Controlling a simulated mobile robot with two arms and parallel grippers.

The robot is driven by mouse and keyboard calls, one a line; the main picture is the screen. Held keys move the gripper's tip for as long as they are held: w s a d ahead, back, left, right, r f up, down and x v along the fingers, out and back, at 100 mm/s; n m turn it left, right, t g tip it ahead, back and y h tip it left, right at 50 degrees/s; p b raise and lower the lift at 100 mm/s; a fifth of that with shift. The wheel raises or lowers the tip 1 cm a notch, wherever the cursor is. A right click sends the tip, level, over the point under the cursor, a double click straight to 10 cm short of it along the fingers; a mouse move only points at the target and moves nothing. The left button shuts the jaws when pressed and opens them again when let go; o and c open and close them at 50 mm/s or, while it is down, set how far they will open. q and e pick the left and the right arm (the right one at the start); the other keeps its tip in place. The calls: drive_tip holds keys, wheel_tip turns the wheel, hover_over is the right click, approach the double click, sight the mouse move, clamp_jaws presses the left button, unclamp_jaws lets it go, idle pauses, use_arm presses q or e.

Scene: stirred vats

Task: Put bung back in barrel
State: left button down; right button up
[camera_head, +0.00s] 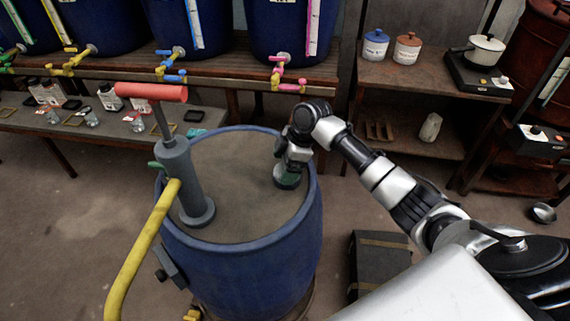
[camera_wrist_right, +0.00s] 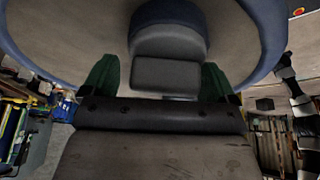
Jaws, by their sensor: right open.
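The blue barrel (camera_head: 245,268) stands upright in front of me with a flat grey-brown top. My right gripper (camera_head: 289,168) is low over the right side of that top, inside the rim. In the right wrist view, the dark round bung (camera_wrist_right: 169,36) with a grey block-shaped grip (camera_wrist_right: 167,75) shows ahead of my right gripper (camera_wrist_right: 158,76). The green fingers are open, one on each side of the grip. The bung is mostly hidden by the gripper in the head view. I cannot tell whether it sits in a hole. My left gripper is out of view.
A grey hand pump (camera_head: 178,168) with a red handle (camera_head: 152,91) and yellow hose (camera_head: 140,250) stands on the barrel's left side. A black box (camera_head: 378,262) is on the floor at right. Blue vats (camera_head: 290,30) with taps line the bench behind.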

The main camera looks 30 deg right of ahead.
drive_tip(key=shift+s+a+f, duration=0.2)
drive_tip(key=shift+s+f, duration=0.25)
drive_tip(key=shift+f, duration=0.15)
drive_tip(key=shift+r, duration=0.3)
drive_tip(key=w+v, duration=0.1)
drive_tip(key=v, duration=1.2)
drive_tip(key=shift+s+a, duration=0.1)
drive_tip(key=shift+s, duration=0.05)
